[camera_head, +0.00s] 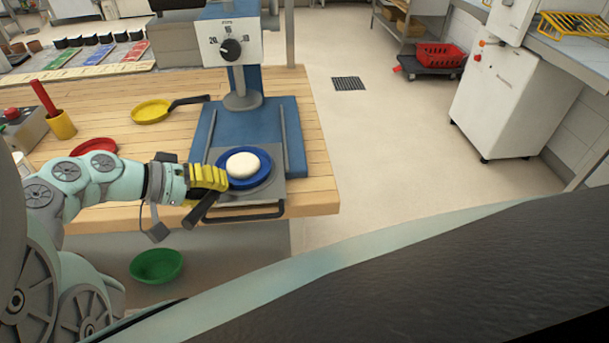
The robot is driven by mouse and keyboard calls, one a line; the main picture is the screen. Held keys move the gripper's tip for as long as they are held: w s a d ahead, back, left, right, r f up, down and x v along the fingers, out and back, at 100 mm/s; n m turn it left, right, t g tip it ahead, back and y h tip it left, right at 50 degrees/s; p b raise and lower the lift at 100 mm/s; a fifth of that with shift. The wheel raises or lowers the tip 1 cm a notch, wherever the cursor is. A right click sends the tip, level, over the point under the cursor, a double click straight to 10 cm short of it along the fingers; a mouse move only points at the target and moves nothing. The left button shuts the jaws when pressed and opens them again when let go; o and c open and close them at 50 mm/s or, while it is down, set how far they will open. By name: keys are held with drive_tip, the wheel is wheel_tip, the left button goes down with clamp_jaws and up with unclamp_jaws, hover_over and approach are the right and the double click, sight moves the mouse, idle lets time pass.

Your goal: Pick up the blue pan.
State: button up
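The blue pan (264,176) sits on the grey plate at the front of the blue press, with a round white dough piece (243,165) in it. A dark handle (203,208) points from it toward the lower left. My gripper (222,178), with yellow fingers, is at the pan's left side, by the rim and the base of the handle. The fingers overlap the handle's inner end in the picture. I cannot tell whether they are closed on it.
The blue press (205,130) with a dial head (232,48) rises behind the pan. On the wooden table lie a yellow pan (150,111) and a red pan (95,146), partly behind my arm. A green bowl (156,266) is below the table edge.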

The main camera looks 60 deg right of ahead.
clamp_jaws()
drive_tip(key=shift+r, duration=1.7)
drive_tip(key=shift+s+a+r, duration=0.1)
drive_tip(key=shift+s, duration=0.1)
drive_tip(key=s+a+p, duration=0.1)
drive_tip(key=s+p, duration=0.1)
drive_tip(key=s, duration=0.5)
drive_tip(key=s+a+r+p, duration=0.1)
drive_tip(key=s+a+p, duration=0.1)
drive_tip(key=s, duration=0.6)
drive_tip(key=shift+a+r+p, duration=0.25)
drive_tip(key=shift+p, duration=0.45)
